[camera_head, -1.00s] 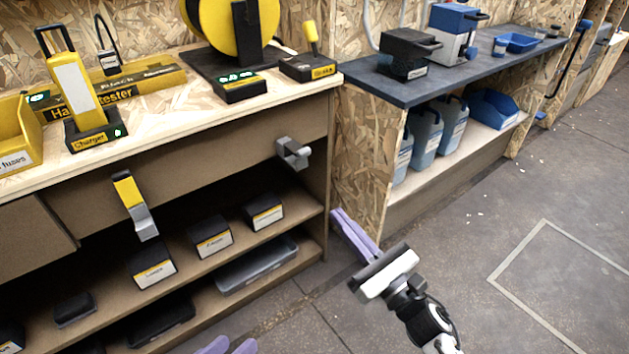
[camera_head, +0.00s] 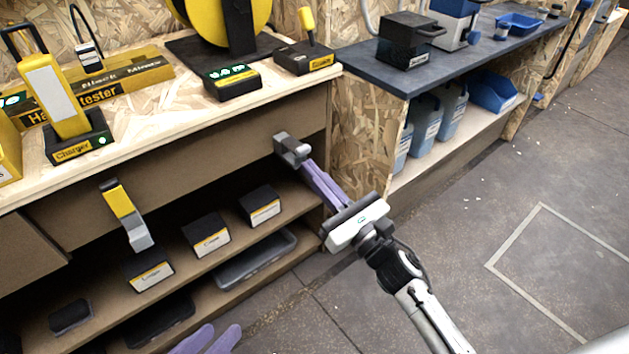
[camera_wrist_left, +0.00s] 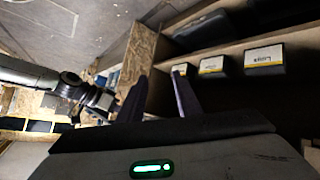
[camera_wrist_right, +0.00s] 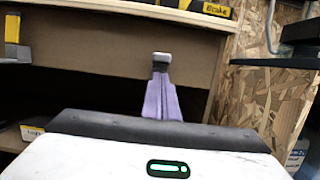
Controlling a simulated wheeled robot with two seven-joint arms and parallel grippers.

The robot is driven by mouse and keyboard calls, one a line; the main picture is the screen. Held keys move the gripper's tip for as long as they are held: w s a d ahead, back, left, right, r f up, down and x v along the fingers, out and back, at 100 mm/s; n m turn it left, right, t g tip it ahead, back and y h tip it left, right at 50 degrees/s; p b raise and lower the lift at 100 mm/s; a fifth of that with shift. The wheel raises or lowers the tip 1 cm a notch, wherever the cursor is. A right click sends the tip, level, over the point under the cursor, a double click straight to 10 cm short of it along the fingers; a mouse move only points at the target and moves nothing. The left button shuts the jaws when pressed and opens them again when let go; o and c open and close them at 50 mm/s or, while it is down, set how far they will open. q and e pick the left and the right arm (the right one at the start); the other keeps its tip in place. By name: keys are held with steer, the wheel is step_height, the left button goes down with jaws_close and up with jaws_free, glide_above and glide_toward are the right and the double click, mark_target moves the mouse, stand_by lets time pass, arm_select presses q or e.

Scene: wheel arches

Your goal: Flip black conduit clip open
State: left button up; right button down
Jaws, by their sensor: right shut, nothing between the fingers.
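A dark grey to black clip with a lighter grey end (camera_head: 290,148) is mounted on the front panel of the workbench, near its right end. It shows at the centre of the right wrist view (camera_wrist_right: 161,60), partly hidden by my fingers. My right gripper (camera_head: 308,168) has its purple fingers together, with nothing between them. Its tips are at the lower side of the clip; I cannot tell whether they touch it. My left gripper (camera_wrist_left: 160,88) is open and empty, its two purple fingers apart. It shows low in the head view (camera_head: 206,340), away from the clip.
A yellow and grey clip (camera_head: 127,215) hangs further left on the same panel. Several black labelled boxes (camera_head: 207,235) stand on the shelf below. The benchtop (camera_head: 160,125) overhangs the panel. An OSB side wall (camera_head: 362,135) stands to the right.

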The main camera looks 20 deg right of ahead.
arm_select(q)
steer(key=shift+s+a+f+g+y, duration=0.2)
steer(key=shift+a+f+g+y, duration=0.15)
steer(key=shift+f, duration=0.3)
steer(key=shift+p, duration=0.3)
